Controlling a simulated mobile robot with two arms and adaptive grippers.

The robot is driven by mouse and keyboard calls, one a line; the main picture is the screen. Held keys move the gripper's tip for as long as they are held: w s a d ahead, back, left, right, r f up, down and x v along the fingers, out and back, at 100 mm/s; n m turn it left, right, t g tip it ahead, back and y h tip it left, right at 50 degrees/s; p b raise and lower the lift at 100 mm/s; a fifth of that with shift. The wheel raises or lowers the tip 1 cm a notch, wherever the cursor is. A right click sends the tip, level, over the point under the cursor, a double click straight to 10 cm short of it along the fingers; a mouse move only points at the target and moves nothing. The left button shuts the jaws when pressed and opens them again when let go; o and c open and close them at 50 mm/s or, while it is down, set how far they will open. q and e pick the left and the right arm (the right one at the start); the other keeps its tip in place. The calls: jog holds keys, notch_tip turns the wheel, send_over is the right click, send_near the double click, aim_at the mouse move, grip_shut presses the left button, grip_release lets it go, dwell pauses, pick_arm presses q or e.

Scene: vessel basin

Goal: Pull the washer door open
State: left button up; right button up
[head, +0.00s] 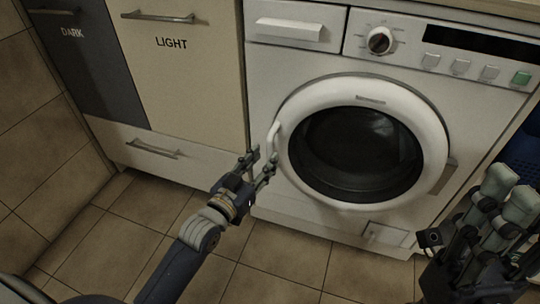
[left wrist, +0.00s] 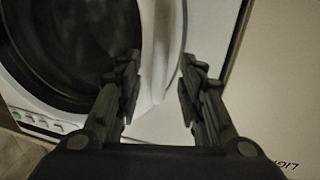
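The washer (head: 285,60) is white, and its round door (head: 433,125) has a white ring and dark glass. The door looks shut against the front. A white handle (head: 273,138) sits on the ring's left edge. My left gripper (head: 262,160) is open, just below and left of the handle. In the left wrist view the open fingers (left wrist: 160,75) stand either side of a white strip of the door's rim; contact cannot be told. My right gripper (head: 510,195) is at the lower right, away from the door; its finger gap is unclear.
Cream and dark cabinets labelled LIGHT (head: 190,75) and DARK (head: 75,60) stand left of the washer, with a drawer (head: 150,160) below. The control panel with a knob (head: 380,41) is above the door. Tiled floor (head: 280,265) in front is clear.

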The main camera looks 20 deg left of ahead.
aim_at(268, 154)
pick_arm(q)
jog(key=shift+b+x, duration=0.5)
jog(key=shift+x, duration=1.55)
grip_shut()
